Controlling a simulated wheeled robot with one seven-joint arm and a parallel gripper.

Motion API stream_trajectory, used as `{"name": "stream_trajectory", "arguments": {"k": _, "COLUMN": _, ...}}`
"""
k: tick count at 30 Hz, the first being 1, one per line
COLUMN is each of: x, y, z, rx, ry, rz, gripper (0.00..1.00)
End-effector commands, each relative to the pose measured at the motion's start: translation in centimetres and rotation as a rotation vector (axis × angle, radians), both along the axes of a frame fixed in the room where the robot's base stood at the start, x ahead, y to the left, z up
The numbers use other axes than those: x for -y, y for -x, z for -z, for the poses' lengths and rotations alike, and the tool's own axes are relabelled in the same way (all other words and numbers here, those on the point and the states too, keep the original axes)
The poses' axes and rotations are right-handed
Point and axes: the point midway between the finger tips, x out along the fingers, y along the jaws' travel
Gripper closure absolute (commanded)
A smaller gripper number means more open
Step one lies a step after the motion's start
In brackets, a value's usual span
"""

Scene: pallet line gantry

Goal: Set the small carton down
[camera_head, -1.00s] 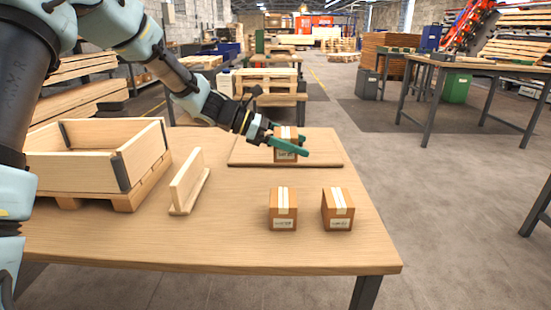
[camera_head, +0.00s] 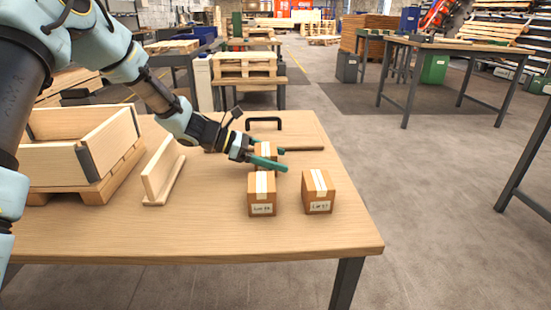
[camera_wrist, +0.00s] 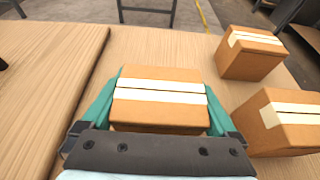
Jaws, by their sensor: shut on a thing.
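My gripper (camera_head: 274,157) is shut on a small brown carton (camera_head: 264,148) with pale tape stripes. In the wrist view this carton (camera_wrist: 160,98) sits between the two green fingers. In the head view it is behind a loose carton (camera_head: 262,196), with its lower part hidden. I cannot tell whether its base touches the tabletop (camera_head: 215,225). A second loose carton (camera_head: 318,192) stands to the right. Both loose cartons are upright, with white labels facing the head camera.
A wooden board (camera_head: 305,136) with a black handle (camera_head: 264,122) lies at the table's back. A slatted wooden box (camera_head: 60,163) stands on the left, with an L-shaped wooden piece (camera_head: 160,172) beside it. The front of the table is clear.

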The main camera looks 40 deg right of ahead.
Motion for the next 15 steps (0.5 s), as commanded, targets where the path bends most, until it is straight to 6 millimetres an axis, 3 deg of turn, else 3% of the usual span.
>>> {"name": "stream_trajectory", "arguments": {"k": 8, "x": 0.01, "y": -0.03, "z": 0.17, "rx": 0.0, "ry": 0.001, "rz": -0.001, "gripper": 0.84}}
{"name": "stream_trajectory", "arguments": {"k": 9, "x": 0.0, "y": -0.04, "z": 0.19, "rx": 0.0, "ry": 0.0, "rz": -0.001, "gripper": 0.03}}
{"name": "stream_trajectory", "arguments": {"k": 15, "x": 0.0, "y": -0.03, "z": 0.15, "rx": 0.0, "ry": 0.0, "rz": -0.001, "gripper": 0.0}}
